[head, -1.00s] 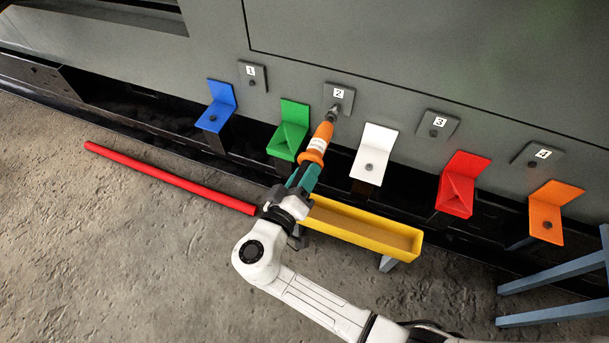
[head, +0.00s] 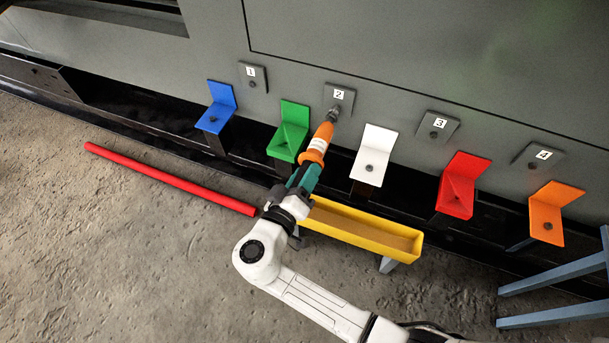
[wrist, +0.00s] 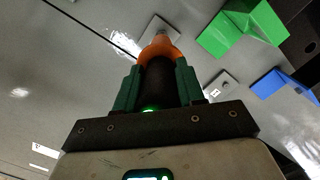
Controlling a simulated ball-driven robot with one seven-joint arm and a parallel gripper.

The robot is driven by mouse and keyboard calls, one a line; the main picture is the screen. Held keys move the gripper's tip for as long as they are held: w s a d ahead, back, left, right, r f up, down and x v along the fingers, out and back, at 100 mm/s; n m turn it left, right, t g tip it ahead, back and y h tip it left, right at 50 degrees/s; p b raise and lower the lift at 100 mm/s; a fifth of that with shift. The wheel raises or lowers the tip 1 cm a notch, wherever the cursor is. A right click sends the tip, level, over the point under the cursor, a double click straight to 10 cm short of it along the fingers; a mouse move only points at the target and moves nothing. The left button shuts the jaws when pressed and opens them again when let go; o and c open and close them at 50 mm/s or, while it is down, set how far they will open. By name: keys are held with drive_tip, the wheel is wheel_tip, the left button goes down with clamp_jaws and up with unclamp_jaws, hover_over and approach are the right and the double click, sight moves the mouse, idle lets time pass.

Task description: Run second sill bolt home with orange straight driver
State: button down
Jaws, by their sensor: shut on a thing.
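The orange straight driver (head: 318,147) is held in my gripper (head: 305,178), whose green fingers are shut on its dark body. Its nose points up at the plate marked 2 (head: 339,97) on the grey enclosure wall. The driver's tip meets the dark bolt (head: 334,112) at that plate, or sits right at it; the bolt is mostly hidden behind the tip. In the wrist view, the driver (wrist: 158,80) runs away from me between my two green fingers, its orange front toward the plate, and a green light glows at its rear.
Plates 1 (head: 252,76), 3 (head: 438,124) and 4 (head: 539,154) carry dark bolts. Blue (head: 222,95), green (head: 293,115), white (head: 380,138), red (head: 470,170) and orange (head: 558,195) brackets jut out below. A yellow trough (head: 345,228) and red bar (head: 165,176) lie nearby.

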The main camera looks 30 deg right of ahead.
drive_tip(key=shift+r+b+x, duration=0.2)
drive_tip(key=shift+b+x, duration=0.6)
drive_tip(key=shift+x, duration=0.3)
idle(2.6)
drive_tip(key=shift+s+a, duration=0.1)
drive_tip(key=shift+a, duration=0.05)
drive_tip(key=shift+v, duration=2.9)
drive_tip(key=shift+s+f, duration=0.1)
drive_tip(key=shift+f, duration=0.05)
